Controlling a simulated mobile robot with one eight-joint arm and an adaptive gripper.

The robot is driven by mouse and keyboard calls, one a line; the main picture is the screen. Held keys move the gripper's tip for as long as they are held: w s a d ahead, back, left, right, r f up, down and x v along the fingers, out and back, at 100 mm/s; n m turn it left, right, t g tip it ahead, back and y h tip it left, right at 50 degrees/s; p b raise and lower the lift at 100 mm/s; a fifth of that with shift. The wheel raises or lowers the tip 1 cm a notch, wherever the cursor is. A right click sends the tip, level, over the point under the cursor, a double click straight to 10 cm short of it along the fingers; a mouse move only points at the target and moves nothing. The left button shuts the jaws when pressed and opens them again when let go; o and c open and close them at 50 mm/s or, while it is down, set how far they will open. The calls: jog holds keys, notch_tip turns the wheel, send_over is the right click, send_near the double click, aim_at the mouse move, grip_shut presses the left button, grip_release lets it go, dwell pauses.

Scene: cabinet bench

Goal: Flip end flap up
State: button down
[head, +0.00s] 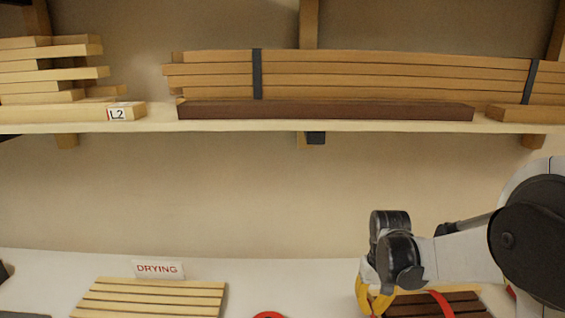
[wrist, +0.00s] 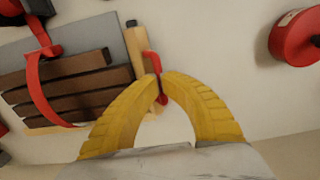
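My gripper (head: 372,302) is at the lower right in the head view, over the right end of the bench. In the wrist view its yellow fingers (wrist: 160,82) are brought close together, with a thin red bar (wrist: 152,64) between the tips. The bar lies along a pale wooden end piece (wrist: 128,45), which I take to be the end flap. Beside it are dark brown slats (wrist: 70,85) on a grey base, crossed by a red strap (wrist: 38,90). The slats (head: 432,303) also show in the head view, partly hidden by my gripper.
A pale slatted panel (head: 150,298) lies on the bench at left, with a DRYING sign (head: 158,269) behind it. A red round object (wrist: 298,38) sits to the right in the wrist view. A shelf (head: 240,126) with stacked boards runs above. Bench between panels is mostly clear.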

jog(key=shift+d, duration=0.1)
dwell(0.3)
jog(key=shift+d+r, duration=0.15)
jog(key=shift+d, duration=0.4)
jog(key=shift+d+r, duration=0.15)
jog(key=shift+d, duration=1.5)
jog(key=c, duration=1.3)
grip_release()
jog(key=shift+c, duration=0.2)
